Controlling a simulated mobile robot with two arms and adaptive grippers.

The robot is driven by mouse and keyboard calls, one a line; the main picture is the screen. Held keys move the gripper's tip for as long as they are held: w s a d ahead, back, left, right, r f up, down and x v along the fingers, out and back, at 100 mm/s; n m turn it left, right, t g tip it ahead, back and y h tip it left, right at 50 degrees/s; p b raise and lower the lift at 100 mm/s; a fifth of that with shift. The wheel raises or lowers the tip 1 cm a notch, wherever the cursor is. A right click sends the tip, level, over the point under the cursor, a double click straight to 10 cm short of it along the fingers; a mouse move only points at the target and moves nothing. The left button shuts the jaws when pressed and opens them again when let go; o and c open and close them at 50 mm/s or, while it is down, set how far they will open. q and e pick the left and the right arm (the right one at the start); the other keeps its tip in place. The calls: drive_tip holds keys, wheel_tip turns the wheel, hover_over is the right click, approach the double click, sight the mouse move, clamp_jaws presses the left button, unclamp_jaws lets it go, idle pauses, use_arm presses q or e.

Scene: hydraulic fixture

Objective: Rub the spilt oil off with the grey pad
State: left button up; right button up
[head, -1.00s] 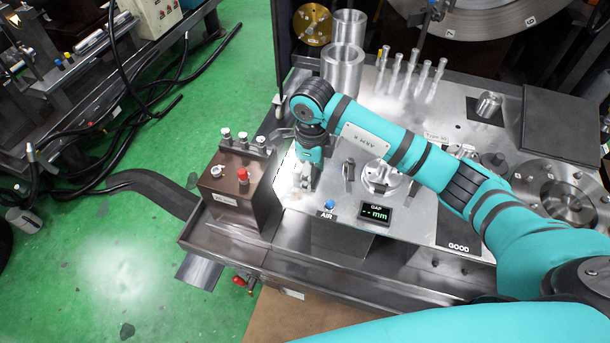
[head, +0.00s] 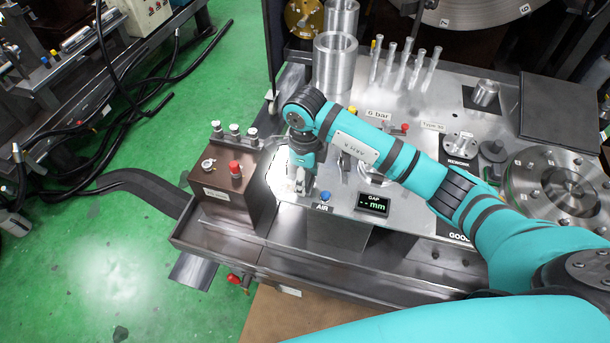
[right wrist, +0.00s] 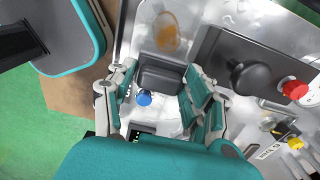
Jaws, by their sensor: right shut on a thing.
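My right gripper (head: 302,183) is over the metal worktop (head: 345,200), between the brown box and the blue AIR button (head: 325,196). In the right wrist view its two fingers (right wrist: 160,88) stand either side of a dark grey block, which looks like the grey pad (right wrist: 160,73), and are shut on it. The spilt oil (right wrist: 167,32) is an amber smear on the bright metal, just beyond the pad and apart from it in the picture. I cannot tell whether the pad touches the surface. In the head view my arm and gripper hide the pad and oil. My left gripper is not in view.
The brown box (head: 226,190) with a red knob stands close left of the gripper. The GAP display (head: 373,204) is to the right. Metal cylinders (head: 334,65) and several slim pins (head: 405,62) stand behind. A dark knob (right wrist: 250,80) shows in the right wrist view.

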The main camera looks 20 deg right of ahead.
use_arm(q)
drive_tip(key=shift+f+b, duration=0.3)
use_arm(e)
drive_tip(key=shift+f, duration=0.35)
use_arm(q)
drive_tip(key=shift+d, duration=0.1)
use_arm(e)
drive_tip(key=shift+w+a+b, duration=0.45)
drive_tip(key=shift+w+a, duration=0.1)
drive_tip(key=shift+a, duration=0.2)
drive_tip(key=shift+w+a+r+b, duration=0.1)
drive_tip(key=shift+w+a+b, duration=0.3)
drive_tip(key=shift+a, duration=0.3)
drive_tip(key=shift+w+a+f+b, duration=0.2)
drive_tip(key=shift+w+a+b, duration=0.45)
drive_tip(key=shift+a, duration=0.15)
drive_tip(key=shift+w+a+b, duration=0.35)
drive_tip(key=shift+a, duration=0.3)
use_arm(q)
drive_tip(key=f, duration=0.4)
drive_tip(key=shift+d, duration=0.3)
use_arm(e)
drive_tip(key=shift+f, duration=0.15)
